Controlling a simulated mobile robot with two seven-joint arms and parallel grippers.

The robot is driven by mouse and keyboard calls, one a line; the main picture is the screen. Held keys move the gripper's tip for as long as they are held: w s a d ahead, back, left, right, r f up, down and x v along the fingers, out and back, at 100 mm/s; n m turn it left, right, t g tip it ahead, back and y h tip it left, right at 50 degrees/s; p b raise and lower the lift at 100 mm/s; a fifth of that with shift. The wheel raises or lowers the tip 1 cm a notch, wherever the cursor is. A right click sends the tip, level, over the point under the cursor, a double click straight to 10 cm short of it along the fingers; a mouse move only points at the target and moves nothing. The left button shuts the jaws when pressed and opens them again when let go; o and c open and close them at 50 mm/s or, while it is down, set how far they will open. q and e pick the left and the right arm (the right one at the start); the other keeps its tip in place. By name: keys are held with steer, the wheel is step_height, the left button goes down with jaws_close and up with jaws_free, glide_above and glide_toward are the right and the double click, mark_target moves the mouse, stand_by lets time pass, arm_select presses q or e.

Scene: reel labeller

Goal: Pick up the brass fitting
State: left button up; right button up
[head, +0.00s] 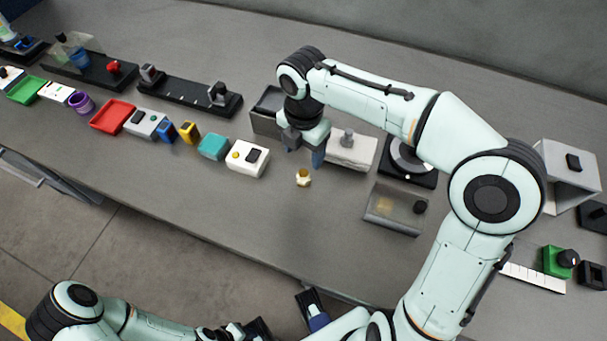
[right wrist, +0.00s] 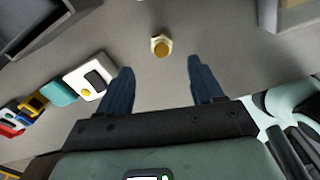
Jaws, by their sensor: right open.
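The brass fitting (head: 303,177), a small gold piece with a hexagonal collar, stands on the grey bench in the head view. It also shows in the right wrist view (right wrist: 161,45), beyond the fingertips and roughly centred between them. My right gripper (head: 305,155) is above the bench, just behind the fitting, pointing down. Its two dark blue fingers (right wrist: 158,75) are apart with nothing between them. They do not touch the fitting. My left arm is at the bottom edge of the head view, and the state of its gripper is unclear.
A white box with a black switch (head: 247,158) stands left of the fitting. A pale block with a grey knob (head: 350,150) is behind, and a clear-lidded tray (head: 395,210) is to the right. Bare bench lies in front of the fitting.

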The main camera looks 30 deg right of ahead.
mark_target(303, 172)
step_height(303, 172, down, 4)
steer(key=shift+f+b, duration=0.15)
steer(key=shift+b, duration=0.2)
step_height(303, 172, down, 5)
steer(key=shift+s+a+b, duration=0.1)
steer(key=shift+s+b, duration=0.05)
steer(key=shift+b, duration=0.45)
steer(key=c, duration=1.1)
